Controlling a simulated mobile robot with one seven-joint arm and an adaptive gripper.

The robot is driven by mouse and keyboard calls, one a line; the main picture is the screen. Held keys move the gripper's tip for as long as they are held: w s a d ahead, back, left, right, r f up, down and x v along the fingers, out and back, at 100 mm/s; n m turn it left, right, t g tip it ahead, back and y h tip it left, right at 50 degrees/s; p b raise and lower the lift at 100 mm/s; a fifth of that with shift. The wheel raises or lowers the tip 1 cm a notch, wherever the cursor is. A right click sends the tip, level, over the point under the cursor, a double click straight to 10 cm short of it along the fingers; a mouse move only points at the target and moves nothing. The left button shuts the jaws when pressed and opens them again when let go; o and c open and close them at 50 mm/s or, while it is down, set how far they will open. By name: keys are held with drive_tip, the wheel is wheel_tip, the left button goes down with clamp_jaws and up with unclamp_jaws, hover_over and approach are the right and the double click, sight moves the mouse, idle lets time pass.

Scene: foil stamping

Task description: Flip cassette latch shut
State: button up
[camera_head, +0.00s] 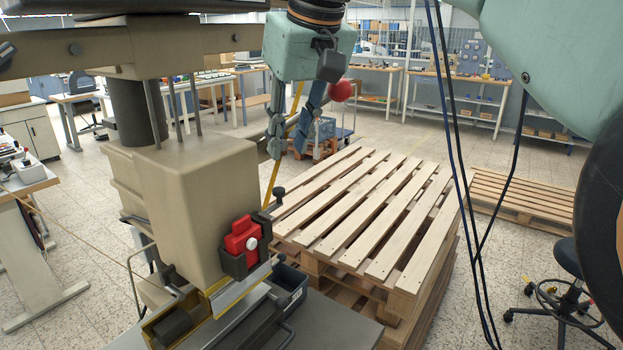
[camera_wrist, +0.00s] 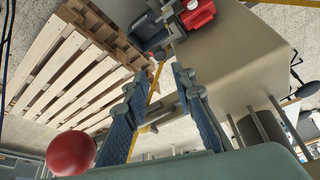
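A red block with a pale round knob (camera_head: 240,236) sits in a dark housing on the front corner of the beige stamping machine (camera_head: 192,200). The red block also shows at the top of the wrist view (camera_wrist: 198,13). I cannot tell for certain which part is the cassette latch or how it is set. My gripper (camera_head: 289,143) hangs above and to the right of the red block in the head view, apart from it. Its blue fingers (camera_wrist: 159,80) are spread with nothing between them that I can see being held.
A yellow bar (camera_head: 271,185) runs up behind my fingers. A red ball knob (camera_head: 340,90) is close beside my gripper. Stacked wooden pallets (camera_head: 365,215) stand right of the machine. A dark bin (camera_head: 289,287) sits below the red block. A stool (camera_head: 567,290) is at the lower right.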

sight(279, 190)
drive_tip(key=b+x, duration=0.1)
drive_tip(key=x, duration=0.9)
drive_tip(key=shift+d, duration=0.1)
drive_tip(key=shift+r, duration=0.1)
clamp_jaws()
